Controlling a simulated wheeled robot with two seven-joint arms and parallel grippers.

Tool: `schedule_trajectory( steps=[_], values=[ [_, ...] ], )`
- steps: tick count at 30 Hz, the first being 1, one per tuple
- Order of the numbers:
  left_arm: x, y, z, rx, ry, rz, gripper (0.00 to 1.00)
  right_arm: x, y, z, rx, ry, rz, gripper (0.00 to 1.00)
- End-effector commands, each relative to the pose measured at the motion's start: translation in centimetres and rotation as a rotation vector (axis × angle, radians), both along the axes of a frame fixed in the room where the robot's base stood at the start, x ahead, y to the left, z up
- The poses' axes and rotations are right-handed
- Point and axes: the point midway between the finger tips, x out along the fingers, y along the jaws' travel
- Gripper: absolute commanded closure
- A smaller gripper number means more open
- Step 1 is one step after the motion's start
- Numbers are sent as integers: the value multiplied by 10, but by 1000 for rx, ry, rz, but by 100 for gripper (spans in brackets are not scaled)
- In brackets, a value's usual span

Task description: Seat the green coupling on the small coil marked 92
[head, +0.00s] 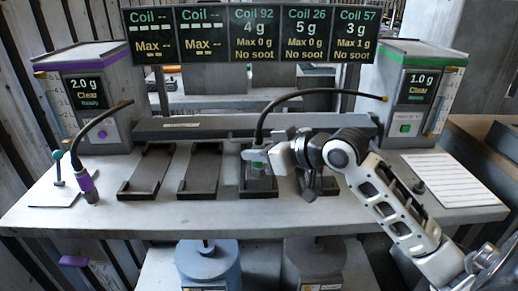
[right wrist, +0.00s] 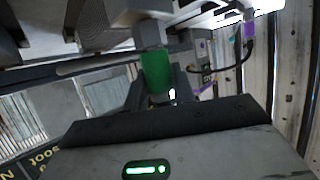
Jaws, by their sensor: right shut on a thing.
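The green coupling (head: 258,163) is at the end of a black hose at the middle of the bench. My right gripper (head: 268,160) is shut on it, coming from the right. The coupling is upright over the coil (head: 259,184) in the third cradle from the left, in line with the Coil 92 display (head: 254,34). Whether it touches or is seated on the coil is hard to tell. In the right wrist view the green coupling (right wrist: 155,72) stands in front of the gripper body. My left gripper is not in view.
Two empty cradles (head: 147,170) lie on the left. Another coil (head: 318,183) stands right of the held coupling, partly behind my arm. Machines stand at both ends; a white sheet (head: 453,186) lies at right.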

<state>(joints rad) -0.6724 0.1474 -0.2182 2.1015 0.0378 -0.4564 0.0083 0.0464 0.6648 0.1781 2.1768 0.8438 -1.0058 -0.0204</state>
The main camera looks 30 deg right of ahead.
Motion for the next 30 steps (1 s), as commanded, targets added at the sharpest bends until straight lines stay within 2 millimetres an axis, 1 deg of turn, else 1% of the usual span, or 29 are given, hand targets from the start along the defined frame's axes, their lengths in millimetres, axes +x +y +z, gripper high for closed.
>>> schedule_trajectory(
  steps=[2,3,5,6,17,19,23,30],
  values=[
    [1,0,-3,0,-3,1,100,0,0,-2,1,-2,0,100],
    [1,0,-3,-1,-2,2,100,0,0,-2,1,-2,0,69],
    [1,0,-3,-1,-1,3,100,0,0,-1,1,-2,0,52],
    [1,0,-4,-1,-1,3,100,0,0,-1,1,-2,0,49],
    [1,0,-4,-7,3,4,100,0,0,-2,0,1,0,49],
    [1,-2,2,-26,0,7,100,-2,-1,-2,-2,1,-1,49],
    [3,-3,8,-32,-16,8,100,-27,-8,8,-5,1,2,49],
    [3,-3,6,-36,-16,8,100,-75,-24,29,-4,2,0,49]
  ],
)
